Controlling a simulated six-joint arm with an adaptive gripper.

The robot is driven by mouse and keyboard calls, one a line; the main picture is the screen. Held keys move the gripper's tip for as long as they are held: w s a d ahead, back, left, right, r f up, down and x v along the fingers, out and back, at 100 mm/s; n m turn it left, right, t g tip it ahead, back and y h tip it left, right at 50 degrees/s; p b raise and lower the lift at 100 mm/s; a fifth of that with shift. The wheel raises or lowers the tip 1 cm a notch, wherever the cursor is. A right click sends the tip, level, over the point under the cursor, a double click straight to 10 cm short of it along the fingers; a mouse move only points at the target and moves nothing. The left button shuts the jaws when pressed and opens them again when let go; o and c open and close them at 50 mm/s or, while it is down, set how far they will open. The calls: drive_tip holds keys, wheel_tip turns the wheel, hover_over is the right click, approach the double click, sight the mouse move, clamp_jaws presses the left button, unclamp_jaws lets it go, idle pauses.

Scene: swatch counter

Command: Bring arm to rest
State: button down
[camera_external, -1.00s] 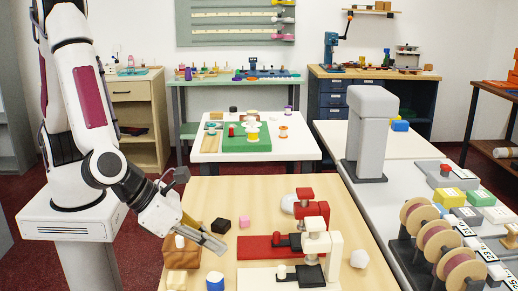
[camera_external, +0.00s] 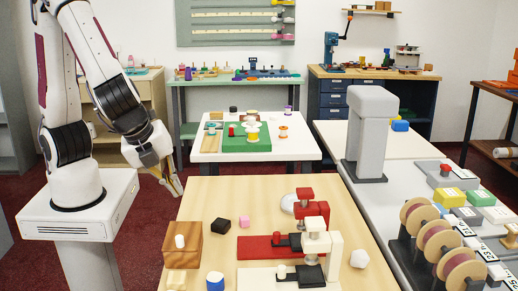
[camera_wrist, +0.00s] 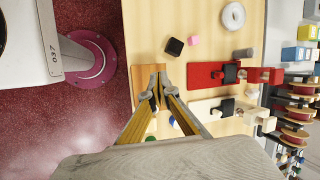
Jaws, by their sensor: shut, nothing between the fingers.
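My gripper (camera_external: 177,191) hangs beside the left edge of the wooden table (camera_external: 205,197), above the floor gap near my base, pointing down. Its fingers are shut with nothing between them. In the wrist view my gripper (camera_wrist: 155,97) reaches over the table's edge, and its fingers cover part of the wooden block (camera_wrist: 146,78). My arm is folded back toward its base.
A grey counter (camera_external: 395,205) with spools lies right.

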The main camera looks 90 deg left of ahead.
drive_tip(key=s+a+r+n+t+h, duration=0.1)
drive_tip(key=s+a+r+n+h, duration=0.1)
drive_tip(key=s+a+r+n, duration=0.2)
drive_tip(key=s+a+r+n+t+h, duration=0.1)
drive_tip(key=s+a+r+n, duration=0.4)
drive_tip(key=a+r+n, duration=0.2)
wheel_tip(320, 180, up, 2)
drive_tip(key=n, duration=0.4)
drive_tip(key=shift+a+n+h, duration=0.4)
drive_tip(key=shift+s+a, duration=0.1)
drive_tip(key=shift+a, duration=0.05)
idle(2.6)
